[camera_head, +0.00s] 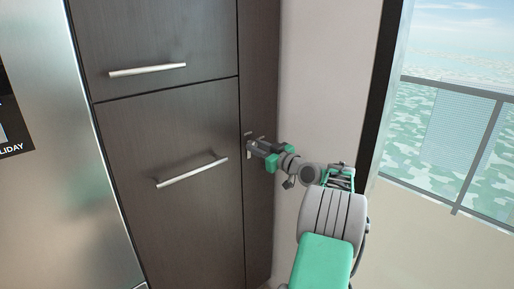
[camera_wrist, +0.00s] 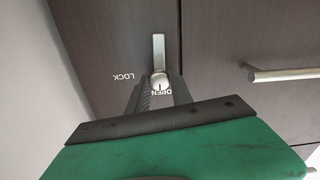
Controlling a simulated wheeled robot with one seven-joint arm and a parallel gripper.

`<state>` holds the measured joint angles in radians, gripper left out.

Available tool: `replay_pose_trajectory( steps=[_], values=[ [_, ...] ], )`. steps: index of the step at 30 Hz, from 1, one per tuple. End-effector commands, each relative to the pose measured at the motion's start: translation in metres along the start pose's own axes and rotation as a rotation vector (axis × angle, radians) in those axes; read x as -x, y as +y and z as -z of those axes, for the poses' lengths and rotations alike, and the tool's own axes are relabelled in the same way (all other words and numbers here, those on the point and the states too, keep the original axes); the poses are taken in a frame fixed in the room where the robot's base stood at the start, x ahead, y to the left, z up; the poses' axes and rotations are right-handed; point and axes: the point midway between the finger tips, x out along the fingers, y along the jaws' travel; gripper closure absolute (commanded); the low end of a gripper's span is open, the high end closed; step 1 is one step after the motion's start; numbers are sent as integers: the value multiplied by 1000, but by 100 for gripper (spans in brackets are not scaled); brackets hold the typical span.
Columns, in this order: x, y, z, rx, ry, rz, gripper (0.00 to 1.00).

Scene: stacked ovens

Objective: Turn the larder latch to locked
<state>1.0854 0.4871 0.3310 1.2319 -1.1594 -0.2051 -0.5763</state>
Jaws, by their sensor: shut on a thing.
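The larder latch (camera_wrist: 159,55) shows in the wrist view as a pale metal lever on a round knob, set on dark wood. Its lever points straight up in that view. The word OPEN is by the knob, below the lever, and the word LOCK is to the left. My gripper (camera_wrist: 158,84) is shut on the latch around its knob end, with the fingertips partly covering it. In the head view, my gripper (camera_head: 250,143) reaches the narrow dark panel beside the larder doors, and the latch is mostly hidden by the fingers.
The tall dark larder has an upper door (camera_head: 155,50) and a lower door (camera_head: 175,220), both shut, with bar handles. The lower door's handle (camera_head: 192,172) lies left of my gripper. A pale wall (camera_head: 318,80) and a window (camera_head: 460,110) stand to the right.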

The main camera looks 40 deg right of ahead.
Motion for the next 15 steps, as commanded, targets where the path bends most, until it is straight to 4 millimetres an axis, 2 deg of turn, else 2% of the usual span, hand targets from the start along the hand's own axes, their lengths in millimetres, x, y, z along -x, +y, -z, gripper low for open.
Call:
replay_pose_trajectory(
  steps=[8,15],
  values=[
    [0,0,0,-176,-1,0,100],
    [0,1,1,-399,-1,0,100]
  ],
)
